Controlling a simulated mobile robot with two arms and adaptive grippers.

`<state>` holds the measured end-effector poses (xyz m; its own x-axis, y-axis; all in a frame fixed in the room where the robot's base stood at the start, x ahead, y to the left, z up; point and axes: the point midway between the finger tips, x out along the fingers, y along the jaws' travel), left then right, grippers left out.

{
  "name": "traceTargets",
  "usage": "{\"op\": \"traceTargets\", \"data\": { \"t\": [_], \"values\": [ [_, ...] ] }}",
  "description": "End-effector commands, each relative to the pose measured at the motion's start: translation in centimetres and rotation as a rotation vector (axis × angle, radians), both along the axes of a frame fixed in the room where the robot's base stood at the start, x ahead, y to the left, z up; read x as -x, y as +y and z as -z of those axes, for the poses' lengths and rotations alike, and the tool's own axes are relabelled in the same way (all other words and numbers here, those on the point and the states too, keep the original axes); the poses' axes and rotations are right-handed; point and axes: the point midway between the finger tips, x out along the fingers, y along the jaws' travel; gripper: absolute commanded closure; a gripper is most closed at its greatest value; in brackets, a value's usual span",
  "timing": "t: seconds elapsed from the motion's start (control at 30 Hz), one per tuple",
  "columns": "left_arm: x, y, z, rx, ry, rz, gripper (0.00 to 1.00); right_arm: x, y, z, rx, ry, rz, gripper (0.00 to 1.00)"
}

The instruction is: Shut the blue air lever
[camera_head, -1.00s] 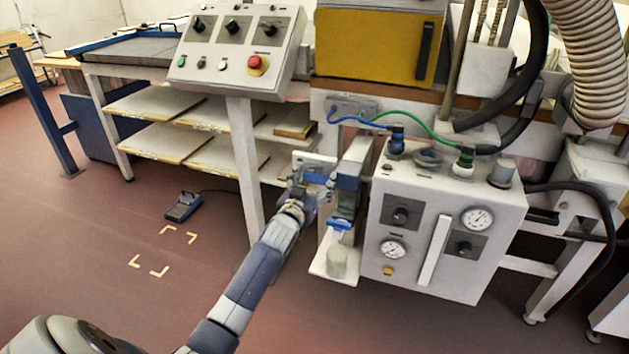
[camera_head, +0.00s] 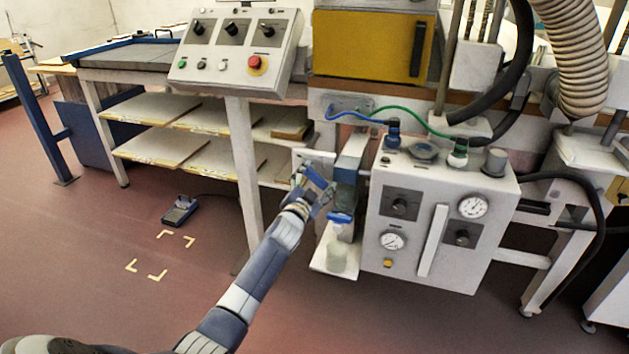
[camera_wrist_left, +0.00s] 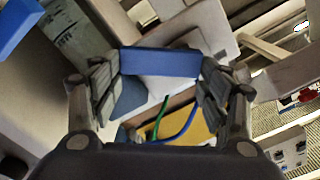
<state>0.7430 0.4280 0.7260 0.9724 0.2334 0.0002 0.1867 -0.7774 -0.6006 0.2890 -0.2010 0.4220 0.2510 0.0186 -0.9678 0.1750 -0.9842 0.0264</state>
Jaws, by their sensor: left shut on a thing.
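The blue air lever (camera_head: 314,178) is beside the left end of the grey control box (camera_head: 440,262), in front of a small white plate. It slants in the head view. My left gripper (camera_head: 308,190) reaches it from below left and is shut on it. In the left wrist view, the lever (camera_wrist_left: 160,62) is a blue bar spanning the space between the fingertips of my left gripper (camera_wrist_left: 160,80). The far end of the lever is hard to make out. My right gripper is not in view.
A blue-topped bowl unit (camera_head: 340,218) hangs just right of the gripper above a white ledge (camera_head: 325,266). Blue and green hoses (camera_head: 405,122) run above the box. A table leg (camera_head: 245,175) stands left. The floor at left is mostly clear.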

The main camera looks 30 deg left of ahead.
Motion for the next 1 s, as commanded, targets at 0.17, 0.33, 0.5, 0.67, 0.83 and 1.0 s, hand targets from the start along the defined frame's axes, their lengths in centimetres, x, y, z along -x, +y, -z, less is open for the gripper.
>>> {"op": "traceTargets", "data": {
  "t": [0.17, 0.33, 0.5, 0.67, 0.83, 1.0],
  "values": [
    [0.0, 0.2, 0.6, -0.166, 0.04, 0.0, 0.73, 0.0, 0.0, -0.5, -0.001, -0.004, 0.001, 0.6],
    [0.1, 0.4, 1.1, -0.324, 0.078, 0.0, 0.73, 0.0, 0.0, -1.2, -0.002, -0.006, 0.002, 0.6],
    [0.2, 0.7, 1.5, -0.48, 0.115, 0.0, 0.73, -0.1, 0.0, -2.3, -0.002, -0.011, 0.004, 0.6],
    [0.2, 1.0, 1.8, -0.616, 0.148, 0.0, 0.73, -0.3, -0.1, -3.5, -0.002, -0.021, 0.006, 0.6],
    [0.3, 1.3, 2.0, -0.74, 0.178, 0.0, 0.73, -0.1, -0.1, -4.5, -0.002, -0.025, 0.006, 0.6],
    [0.4, 1.5, 2.1, -0.83, 0.199, 0.0, 0.73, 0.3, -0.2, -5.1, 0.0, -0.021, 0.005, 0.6]
  ]
}}
